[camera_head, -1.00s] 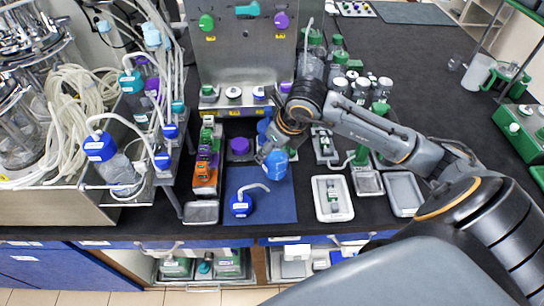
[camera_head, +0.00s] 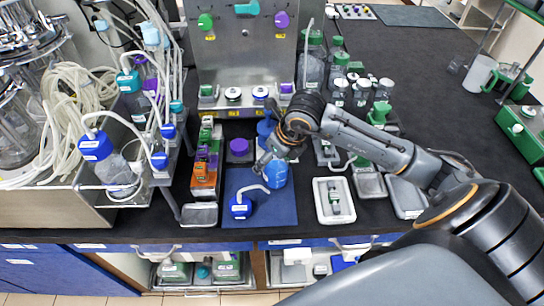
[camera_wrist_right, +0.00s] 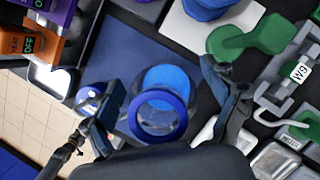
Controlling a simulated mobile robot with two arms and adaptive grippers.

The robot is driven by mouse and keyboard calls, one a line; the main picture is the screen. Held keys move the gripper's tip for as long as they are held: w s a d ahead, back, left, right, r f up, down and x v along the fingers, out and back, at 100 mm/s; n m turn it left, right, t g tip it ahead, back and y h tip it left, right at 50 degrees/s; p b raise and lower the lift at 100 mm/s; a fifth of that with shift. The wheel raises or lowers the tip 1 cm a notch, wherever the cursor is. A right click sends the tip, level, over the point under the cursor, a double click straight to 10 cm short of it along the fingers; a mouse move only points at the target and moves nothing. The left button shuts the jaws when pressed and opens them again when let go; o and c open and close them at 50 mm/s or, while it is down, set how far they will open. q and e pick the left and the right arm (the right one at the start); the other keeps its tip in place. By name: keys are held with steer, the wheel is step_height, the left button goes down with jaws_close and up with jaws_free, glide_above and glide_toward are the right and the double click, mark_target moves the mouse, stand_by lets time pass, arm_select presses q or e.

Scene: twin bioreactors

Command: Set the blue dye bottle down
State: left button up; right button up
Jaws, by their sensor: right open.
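The blue dye bottle (camera_head: 276,174) stands upright on the blue mat (camera_head: 283,207), toward its right side. The right wrist view looks down on its blue rim (camera_wrist_right: 158,132) and blue contents; no cap is on it. My right gripper (camera_head: 268,160) is open, with one finger on each side of the bottle. In the wrist view the fingers (camera_wrist_right: 165,110) are spread apart, with gaps to the bottle. A blue cap with a pale bent tube (camera_head: 240,207) sits on the mat left of the bottle. My left gripper is not in view.
A purple-capped container (camera_head: 239,148) stands behind the mat. An orange device (camera_head: 204,180) and a metal tray (camera_head: 199,214) are to the left. A white tray (camera_head: 322,213) is to the right. A blue container (camera_head: 265,129) is close behind the gripper.

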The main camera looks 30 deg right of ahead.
steer(key=shift+r, duration=0.2)
steer(key=shift+s+d+r, duration=0.1)
steer(key=shift+r, duration=0.25)
steer(key=a+b+v, duration=0.1)
steer(key=v, duration=1)
steer(key=shift+d, duration=0.5)
steer(key=shift+s, duration=0.1)
